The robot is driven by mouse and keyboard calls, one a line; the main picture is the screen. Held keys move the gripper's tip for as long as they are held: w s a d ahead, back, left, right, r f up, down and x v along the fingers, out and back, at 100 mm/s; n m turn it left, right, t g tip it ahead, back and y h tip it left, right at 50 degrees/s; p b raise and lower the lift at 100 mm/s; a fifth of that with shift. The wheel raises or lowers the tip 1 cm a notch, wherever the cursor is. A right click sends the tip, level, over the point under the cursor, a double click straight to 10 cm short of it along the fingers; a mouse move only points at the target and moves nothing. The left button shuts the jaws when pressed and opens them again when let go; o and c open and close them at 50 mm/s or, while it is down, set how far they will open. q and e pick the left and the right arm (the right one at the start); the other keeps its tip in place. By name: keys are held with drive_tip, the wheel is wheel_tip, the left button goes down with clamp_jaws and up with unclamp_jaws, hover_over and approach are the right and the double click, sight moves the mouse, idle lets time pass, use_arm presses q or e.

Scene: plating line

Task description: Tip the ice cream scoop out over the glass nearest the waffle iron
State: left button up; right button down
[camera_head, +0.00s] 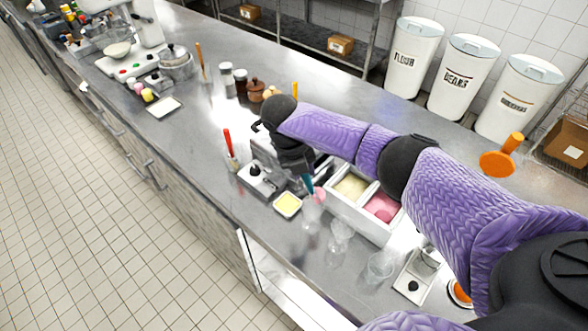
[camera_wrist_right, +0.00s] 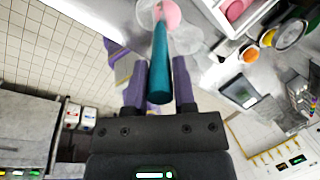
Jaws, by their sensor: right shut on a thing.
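My right gripper (camera_head: 303,172) is shut on the teal handle of the ice cream scoop (camera_head: 308,185), which also shows between the fingers in the wrist view (camera_wrist_right: 160,62). A pink ball of ice cream (camera_head: 319,195) shows at the scoop's head; it is pink in the wrist view too (camera_wrist_right: 171,14). The scoop's head is above or close to the rim of the clear glass (camera_head: 311,219) nearest the waffle iron (camera_head: 262,181); the exact gap is unclear. My arm partly hides the waffle iron. My left gripper is not in view.
A white tub holder (camera_head: 358,222) with cream and pink ice cream stands right of the glass. Two more clear glasses (camera_head: 340,238) (camera_head: 380,266) stand nearer the front right. A small dish (camera_head: 287,205) with a yellow square lies left of the glass.

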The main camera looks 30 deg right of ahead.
drive_tip(key=s+d+f+t+y+b, duration=0.1)
drive_tip(key=d+y+b, duration=0.8)
drive_tip(key=b, duration=0.1)
drive_tip(key=shift+d, duration=0.15)
idle(0.4)
drive_tip(key=shift+s, duration=0.1)
idle(0.5)
idle(0.4)
